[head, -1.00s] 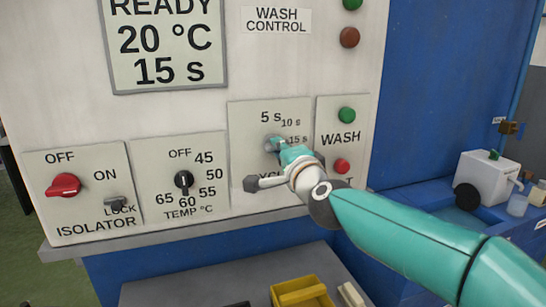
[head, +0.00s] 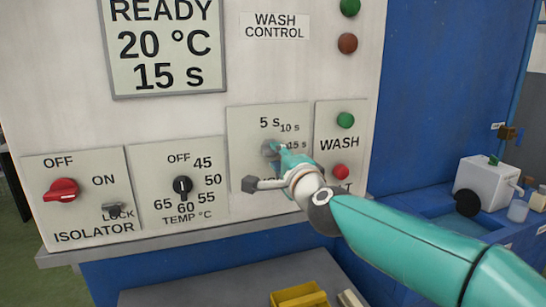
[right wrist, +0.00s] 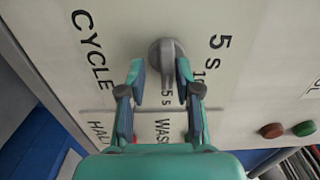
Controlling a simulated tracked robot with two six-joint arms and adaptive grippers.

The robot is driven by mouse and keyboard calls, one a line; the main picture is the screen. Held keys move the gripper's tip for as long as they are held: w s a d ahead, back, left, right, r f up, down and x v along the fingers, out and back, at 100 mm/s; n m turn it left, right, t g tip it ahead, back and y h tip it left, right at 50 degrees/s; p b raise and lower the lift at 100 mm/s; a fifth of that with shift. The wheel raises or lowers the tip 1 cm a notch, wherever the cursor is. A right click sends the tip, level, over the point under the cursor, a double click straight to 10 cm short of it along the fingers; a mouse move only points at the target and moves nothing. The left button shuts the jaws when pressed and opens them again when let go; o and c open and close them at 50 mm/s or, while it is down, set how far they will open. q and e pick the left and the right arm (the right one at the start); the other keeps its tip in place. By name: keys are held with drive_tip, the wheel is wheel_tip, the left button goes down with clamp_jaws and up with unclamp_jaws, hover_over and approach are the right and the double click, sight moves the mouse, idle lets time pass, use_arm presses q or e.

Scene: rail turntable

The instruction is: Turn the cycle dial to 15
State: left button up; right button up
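The cycle dial (head: 268,150) is a grey knob on a pale plate with marks 5 s, 10 s and 15 s. In the right wrist view the dial (right wrist: 166,54) has its grip bar running down toward the 15 s mark, which is partly covered. The display (head: 165,45) reads READY, 20 °C, 15 s. My right gripper (right wrist: 161,74) has its fingers apart at the dial, one fingertip close beside the bar; I cannot tell if it touches. In the head view my right gripper (head: 284,155) hides the lower right of the dial plate. My left gripper is not in view.
Left of the cycle plate are the black temperature dial (head: 183,188) and the red isolator switch (head: 62,190). Right of it are the green wash button (head: 345,120) and a red button (head: 340,172). A yellow bin (head: 300,295) sits below on a grey surface.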

drive_tip(key=shift+r, duration=0.2)
drive_tip(key=v, duration=1.2)
drive_tip(key=shift+f, duration=0.2)
drive_tip(key=shift+w, duration=0.1)
